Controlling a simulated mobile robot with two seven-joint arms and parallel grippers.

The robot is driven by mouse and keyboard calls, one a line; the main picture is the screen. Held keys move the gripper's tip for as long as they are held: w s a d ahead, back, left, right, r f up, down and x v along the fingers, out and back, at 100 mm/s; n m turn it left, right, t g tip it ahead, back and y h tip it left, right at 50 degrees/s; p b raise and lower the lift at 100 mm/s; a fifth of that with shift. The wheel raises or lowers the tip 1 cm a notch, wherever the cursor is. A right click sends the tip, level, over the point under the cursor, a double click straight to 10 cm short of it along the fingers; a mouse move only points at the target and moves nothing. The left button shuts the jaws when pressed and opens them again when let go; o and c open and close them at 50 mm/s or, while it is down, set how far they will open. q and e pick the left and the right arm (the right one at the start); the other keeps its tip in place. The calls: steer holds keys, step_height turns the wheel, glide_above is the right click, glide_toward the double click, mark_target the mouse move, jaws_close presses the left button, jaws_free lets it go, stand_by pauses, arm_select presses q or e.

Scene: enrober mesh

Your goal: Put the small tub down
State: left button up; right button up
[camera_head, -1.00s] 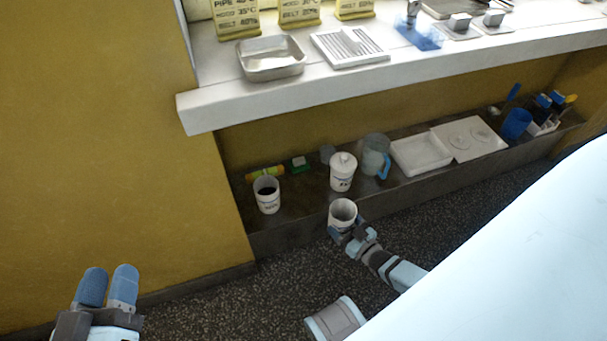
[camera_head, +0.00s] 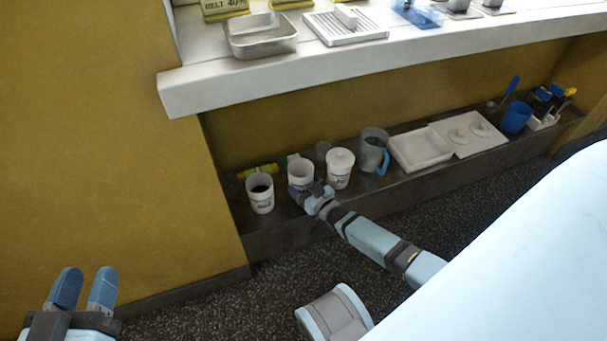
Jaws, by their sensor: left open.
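The small tub (camera_head: 300,172), white and open-topped, is upright at the low ledge between two other white tubs. My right gripper (camera_head: 307,192) has its fingers around the tub's near lower side and is shut on it. The fingers hide the tub's base, so I cannot tell whether it touches the ledge (camera_head: 285,222). My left gripper (camera_head: 85,290) is open and empty at the lower left, away from the ledge.
A white tub with dark contents (camera_head: 260,194) stands left of the held tub, a lidded white tub (camera_head: 339,170) right. A clear jug (camera_head: 373,150) and white trays (camera_head: 420,150) follow. The counter (camera_head: 400,53) overhangs behind. A green-and-orange item (camera_head: 258,170) lies behind.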

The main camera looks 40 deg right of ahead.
steer(key=shift+f, duration=0.35)
steer(key=shift+f+b, duration=0.1)
steer(key=shift+b, duration=0.2)
steer(key=o, duration=1.2)
steer(key=shift+o, duration=0.2)
steer(key=shift+s+p, duration=0.25)
steer(key=shift+p, duration=0.05)
arm_select(q)
steer(key=s+n+p, duration=0.1)
steer(key=p, duration=0.1)
steer(key=d+n+g+p, duration=0.1)
steer(key=p, duration=0.1)
steer(key=shift+s+f, duration=0.25)
steer(key=shift+s, duration=0.15)
arm_select(e)
steer(key=s, duration=1.1)
steer(key=shift+s+d, duration=0.2)
steer(key=shift+d, duration=0.25)
